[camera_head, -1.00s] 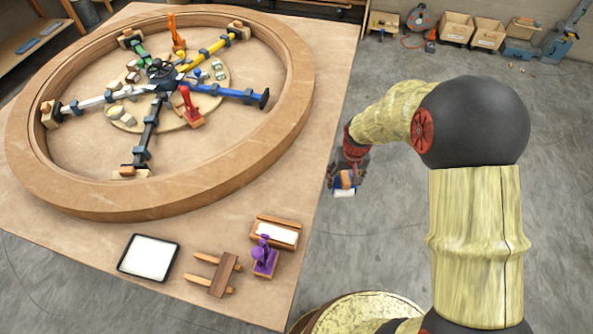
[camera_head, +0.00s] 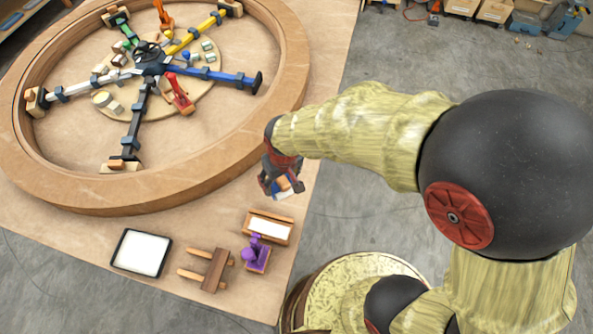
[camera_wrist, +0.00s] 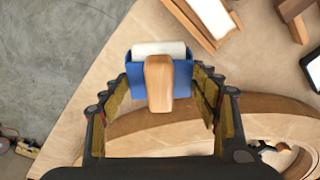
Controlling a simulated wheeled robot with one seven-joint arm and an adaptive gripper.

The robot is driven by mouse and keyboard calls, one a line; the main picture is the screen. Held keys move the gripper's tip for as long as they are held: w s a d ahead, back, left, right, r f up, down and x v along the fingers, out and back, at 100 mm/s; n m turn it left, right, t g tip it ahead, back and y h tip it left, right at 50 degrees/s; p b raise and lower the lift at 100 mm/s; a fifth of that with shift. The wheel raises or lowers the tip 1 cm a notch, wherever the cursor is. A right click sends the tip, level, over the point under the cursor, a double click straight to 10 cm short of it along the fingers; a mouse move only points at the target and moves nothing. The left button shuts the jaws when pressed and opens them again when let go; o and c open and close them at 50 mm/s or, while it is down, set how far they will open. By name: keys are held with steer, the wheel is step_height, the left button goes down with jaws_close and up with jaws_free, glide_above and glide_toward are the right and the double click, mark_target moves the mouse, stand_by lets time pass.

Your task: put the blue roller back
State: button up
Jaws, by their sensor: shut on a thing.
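The blue roller (camera_wrist: 183,72) has a blue frame, a white roll and a pale wooden handle (camera_wrist: 158,90). My gripper (camera_wrist: 158,82) is shut on it, with one finger on each side of the blue frame. In the head view my gripper (camera_head: 281,182) holds the roller above the table's right edge, between the big ring and the wooden tray. The roller is small and partly hidden there. A brown wooden stand (camera_head: 213,270) with two pale bars lies near the table's front edge. No roller shows on it.
A wooden tray with a white inside (camera_head: 268,227) and a purple tool (camera_head: 256,254) stand beside the stand. A black-rimmed white tray (camera_head: 141,252) lies to the left. The large wooden ring (camera_head: 200,178) with coloured clamp arms fills the table's back. Bare table (camera_head: 195,232) lies between.

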steer(key=w+d+f, duration=0.1)
steer(key=w+f, duration=0.1)
steer(key=w, duration=0.1)
steer(key=w+d+f+b, duration=0.1)
steer(key=w+d+f, duration=0.1)
steer(key=w+f, duration=0.1)
steer(key=w+d+f+b, duration=0.1)
steer(key=w+d+f, duration=0.1)
steer(key=w+f, duration=0.1)
steer(key=shift+w, duration=0.15)
steer(key=shift+w+d+f+b, duration=0.15)
steer(key=shift+f+b, duration=0.2)
steer(key=shift+f, duration=0.6)
steer(key=shift+w+f+b, duration=0.15)
steer(key=shift+f+b, duration=0.15)
steer(key=shift+f, duration=0.6)
